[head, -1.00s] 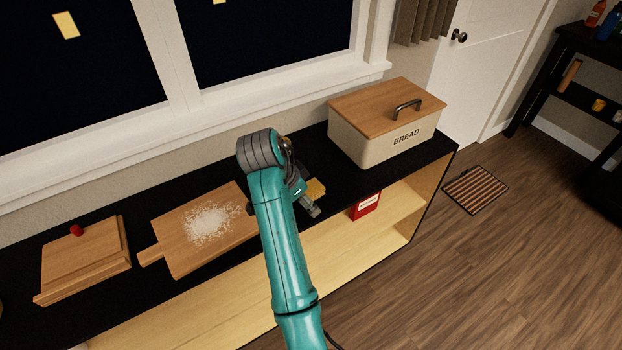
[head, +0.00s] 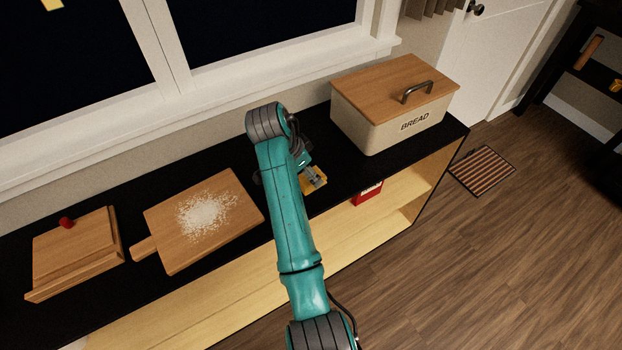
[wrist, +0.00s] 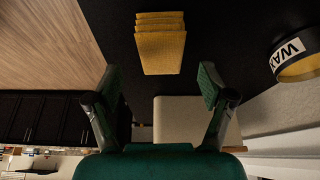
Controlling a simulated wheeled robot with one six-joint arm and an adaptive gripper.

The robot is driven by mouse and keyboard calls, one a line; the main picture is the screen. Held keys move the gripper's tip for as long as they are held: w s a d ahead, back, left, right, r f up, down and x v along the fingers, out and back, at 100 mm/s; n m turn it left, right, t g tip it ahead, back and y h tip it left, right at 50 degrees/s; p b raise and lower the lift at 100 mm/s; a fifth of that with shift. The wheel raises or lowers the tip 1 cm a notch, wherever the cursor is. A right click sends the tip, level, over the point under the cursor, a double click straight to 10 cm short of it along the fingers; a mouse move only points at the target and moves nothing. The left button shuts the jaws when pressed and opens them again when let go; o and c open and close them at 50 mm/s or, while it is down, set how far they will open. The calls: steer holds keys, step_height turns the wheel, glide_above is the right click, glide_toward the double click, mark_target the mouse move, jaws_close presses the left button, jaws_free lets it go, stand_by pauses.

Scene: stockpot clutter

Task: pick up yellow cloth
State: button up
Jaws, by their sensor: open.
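The yellow cloth (wrist: 160,45) lies folded in several layers on the black counter, at the top middle of the wrist view. In the head view the cloth (head: 316,174) shows just right of my arm, partly covered by my gripper. My gripper (wrist: 158,84) is open and empty, with its green-padded fingers spread to either side below the cloth in the wrist view. The cloth lines up with the gap between the fingers and is apart from them. In the head view the gripper (head: 312,178) is partly hidden by my arm.
A bread bin (head: 371,125) with a wooden lid stands right of the cloth. A floury board (head: 165,235) and a wooden piece with a red knob (head: 75,258) lie left. A red box (head: 367,195) sits on the shelf below. A WAX container (wrist: 297,68) shows in the wrist view.

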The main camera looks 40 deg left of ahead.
steer(key=shift+x, duration=2.2)
steer(key=shift+a, duration=0.1)
steer(key=c, duration=1.2)
steer(key=shift+c, duration=0.3)
step_height(320, 180, up, 10)
steer(key=o, duration=0.6)
steer(key=c, duration=0.5)
steer(key=shift+o, duration=0.2)
